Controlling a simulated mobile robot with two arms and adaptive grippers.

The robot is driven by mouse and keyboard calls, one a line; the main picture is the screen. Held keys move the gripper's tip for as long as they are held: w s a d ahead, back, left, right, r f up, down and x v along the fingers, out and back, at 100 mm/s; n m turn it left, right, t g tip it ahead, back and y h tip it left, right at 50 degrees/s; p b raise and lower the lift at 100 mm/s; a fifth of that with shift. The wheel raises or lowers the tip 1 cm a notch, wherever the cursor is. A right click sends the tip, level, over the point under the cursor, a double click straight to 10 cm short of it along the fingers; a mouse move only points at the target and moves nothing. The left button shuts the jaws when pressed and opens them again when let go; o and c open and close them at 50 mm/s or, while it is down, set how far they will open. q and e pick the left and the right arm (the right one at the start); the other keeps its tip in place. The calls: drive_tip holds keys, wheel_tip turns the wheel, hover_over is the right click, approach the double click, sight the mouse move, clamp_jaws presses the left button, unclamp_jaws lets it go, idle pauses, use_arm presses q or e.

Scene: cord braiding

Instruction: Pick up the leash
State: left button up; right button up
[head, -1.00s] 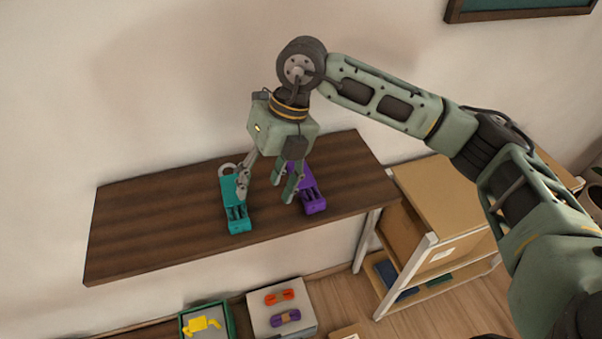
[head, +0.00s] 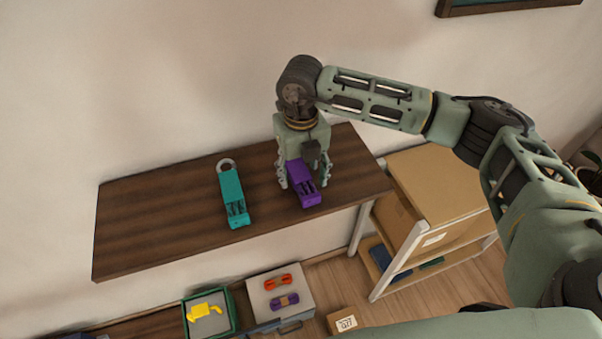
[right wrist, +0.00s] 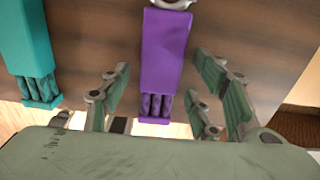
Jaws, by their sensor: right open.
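A purple leash (head: 304,194) lies on the dark wooden shelf (head: 150,235), its near end towards the front edge. In the right wrist view the purple leash (right wrist: 163,50) shows a flat body, braided cords near its close end and a metal ring at the far end. A teal leash (head: 232,190) of the same kind, with a ring, lies to its left, also in the right wrist view (right wrist: 25,45). My right gripper (head: 303,184) is open over the purple leash, with fingers on either side of it. Whether they touch it I cannot tell. My left gripper is out of view.
Below the shelf are a green-rimmed tray (head: 233,318) with a yellow item and a grey box top (head: 262,291) with an orange and a purple bundle. A cabinet with a tan top (head: 435,180) stands to the right. The left part of the shelf is clear.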

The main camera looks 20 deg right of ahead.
sight(302, 176)
drive_tip(key=c, duration=1.4)
drive_tip(key=shift+o, duration=0.2)
drive_tip(key=shift+r+b, duration=0.25)
drive_tip(key=shift+b, duration=0.05)
wheel_tip(302, 176, up, 4)
drive_tip(key=shift+s+f+b, duration=0.15)
drive_tip(key=shift+f+b, duration=0.1)
drive_tip(key=shift+b, duration=0.95)
drive_tip(key=s+d+r+b, duration=0.2)
drive_tip(key=s+r, duration=0.5)
drive_tip(key=s, duration=0.4)
drive_tip(key=shift+d+b, duration=0.2)
drive_tip(key=shift+b, duration=0.6)
